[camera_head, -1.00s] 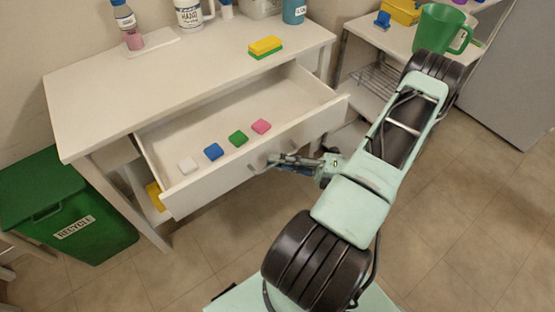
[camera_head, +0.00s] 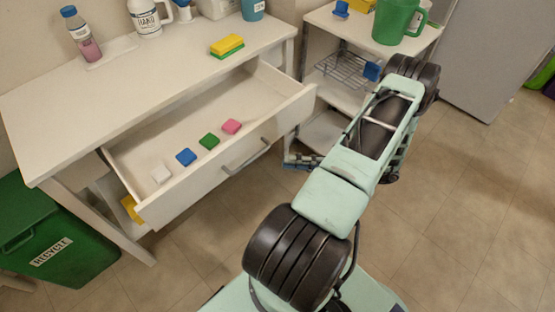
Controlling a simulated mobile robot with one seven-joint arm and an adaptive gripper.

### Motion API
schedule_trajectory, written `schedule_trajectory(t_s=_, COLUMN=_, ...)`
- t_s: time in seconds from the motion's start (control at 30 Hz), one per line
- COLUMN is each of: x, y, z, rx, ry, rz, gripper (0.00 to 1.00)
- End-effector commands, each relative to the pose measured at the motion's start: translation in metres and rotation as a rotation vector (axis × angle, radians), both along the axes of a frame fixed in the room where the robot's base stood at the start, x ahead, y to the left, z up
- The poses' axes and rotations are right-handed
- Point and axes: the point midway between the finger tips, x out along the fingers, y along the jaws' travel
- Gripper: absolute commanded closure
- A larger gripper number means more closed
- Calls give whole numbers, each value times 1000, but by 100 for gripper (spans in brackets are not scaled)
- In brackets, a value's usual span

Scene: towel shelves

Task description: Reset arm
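My arm reaches out from the bottom of the head view, with its elbow at the right. My gripper (camera_head: 295,161) shows small and partly hidden behind my pale green arm link. It is to the right of the open drawer (camera_head: 215,175) and apart from the drawer's handle (camera_head: 246,158). Nothing can be seen held in it, but its fingers are too small to tell whether they are open or shut.
The open drawer holds white (camera_head: 161,174), blue (camera_head: 186,157), green (camera_head: 209,141) and pink (camera_head: 231,126) blocks. A sponge (camera_head: 227,46) lies on the desk (camera_head: 130,85). A recycling bin (camera_head: 60,245) stands left; a wire-shelf cart (camera_head: 340,70) stands behind my arm.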

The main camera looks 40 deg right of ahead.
Motion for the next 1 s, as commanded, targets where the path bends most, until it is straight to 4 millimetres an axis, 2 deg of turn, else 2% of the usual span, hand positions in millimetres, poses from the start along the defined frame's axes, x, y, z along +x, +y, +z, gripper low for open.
schedule_trajectory(t_s=0.17, x=-4, y=-5, z=-1, rx=0, ry=1, rz=0, gripper=85)
schedule_trajectory(t_s=0.73, x=-3, y=-3, z=0, rx=-11, ry=1, rz=10, gripper=85)
schedule_trajectory(t_s=0.87, x=5, y=5, z=5, rx=-94, ry=8, rz=93, gripper=85)
schedule_trajectory(t_s=1.0, x=19, y=24, z=14, rx=-289, ry=2, rz=282, gripper=85)
